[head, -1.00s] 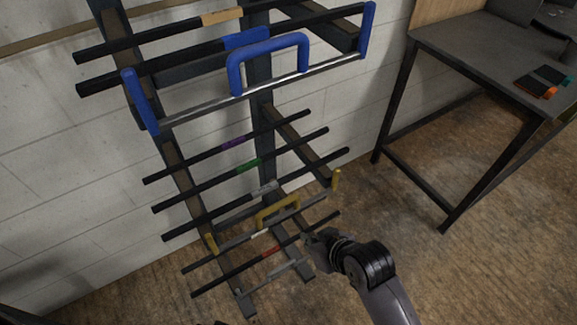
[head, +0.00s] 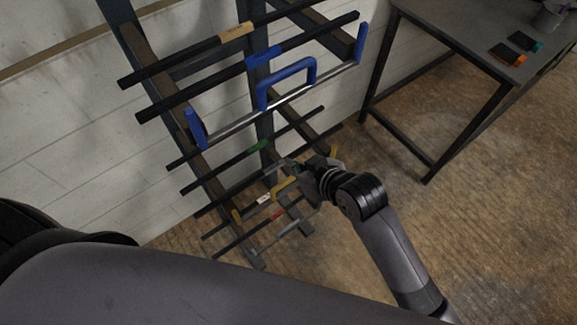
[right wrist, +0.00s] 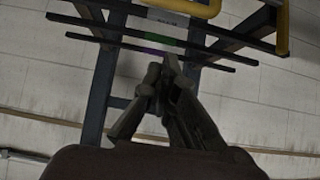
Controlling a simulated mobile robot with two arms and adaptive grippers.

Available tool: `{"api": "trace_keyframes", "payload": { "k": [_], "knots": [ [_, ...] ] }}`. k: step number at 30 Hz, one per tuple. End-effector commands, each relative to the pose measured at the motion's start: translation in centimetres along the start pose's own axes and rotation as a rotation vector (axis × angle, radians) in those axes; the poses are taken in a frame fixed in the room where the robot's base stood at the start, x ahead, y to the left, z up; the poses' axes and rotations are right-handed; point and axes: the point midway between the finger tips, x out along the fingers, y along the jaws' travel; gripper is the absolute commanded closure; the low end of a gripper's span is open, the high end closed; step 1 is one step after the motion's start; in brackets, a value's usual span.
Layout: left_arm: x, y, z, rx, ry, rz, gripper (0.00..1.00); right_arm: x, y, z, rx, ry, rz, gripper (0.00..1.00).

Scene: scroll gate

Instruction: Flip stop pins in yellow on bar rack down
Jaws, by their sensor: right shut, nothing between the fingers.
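The bar rack (head: 225,195) stands against the wall and holds several dark bars. Its low yellow part has a handle (head: 284,186), a left stop pin (head: 237,216) and a right stop pin (head: 335,152), partly hidden behind my right gripper. Both pins appear to stick up, though they are small here. In the right wrist view a yellow handle (right wrist: 195,8) and a yellow pin (right wrist: 283,30) show at the top. My right gripper (head: 303,172) is shut and empty, by the rack's right side near the yellow handle; its fingertips (right wrist: 163,65) also show in the wrist view. My left gripper is out of view.
A blue handle (head: 288,80) with blue stop pins (head: 196,128) (head: 361,42) sits higher on the rack. A dark table (head: 455,55) stands at the right. The floor (head: 470,200) between is clear. My own grey arm link crosses the bottom.

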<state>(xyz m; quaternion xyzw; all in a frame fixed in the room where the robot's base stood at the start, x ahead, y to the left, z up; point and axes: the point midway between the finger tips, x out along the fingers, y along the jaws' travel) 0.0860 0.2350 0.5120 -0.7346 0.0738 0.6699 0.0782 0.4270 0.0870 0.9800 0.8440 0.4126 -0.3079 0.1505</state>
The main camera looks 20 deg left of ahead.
Motion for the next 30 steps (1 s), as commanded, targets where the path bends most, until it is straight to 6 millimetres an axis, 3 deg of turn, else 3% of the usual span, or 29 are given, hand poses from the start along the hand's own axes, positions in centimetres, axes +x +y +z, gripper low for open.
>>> {"api": "trace_keyframes", "payload": {
  "k": [10, 26, 30],
  "knots": [
    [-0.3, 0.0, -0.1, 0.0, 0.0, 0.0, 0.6, 1.3, 0.0, -0.1, 0.002, -0.001, 0.0, 1.0],
    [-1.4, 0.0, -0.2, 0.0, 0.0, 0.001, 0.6, 9.9, 0.0, -0.1, 0.001, -0.001, 0.001, 1.0],
    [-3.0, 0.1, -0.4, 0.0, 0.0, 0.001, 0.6, 8.4, 0.1, 1.5, 0.002, -0.003, 0.001, 1.0]
  ]
}}
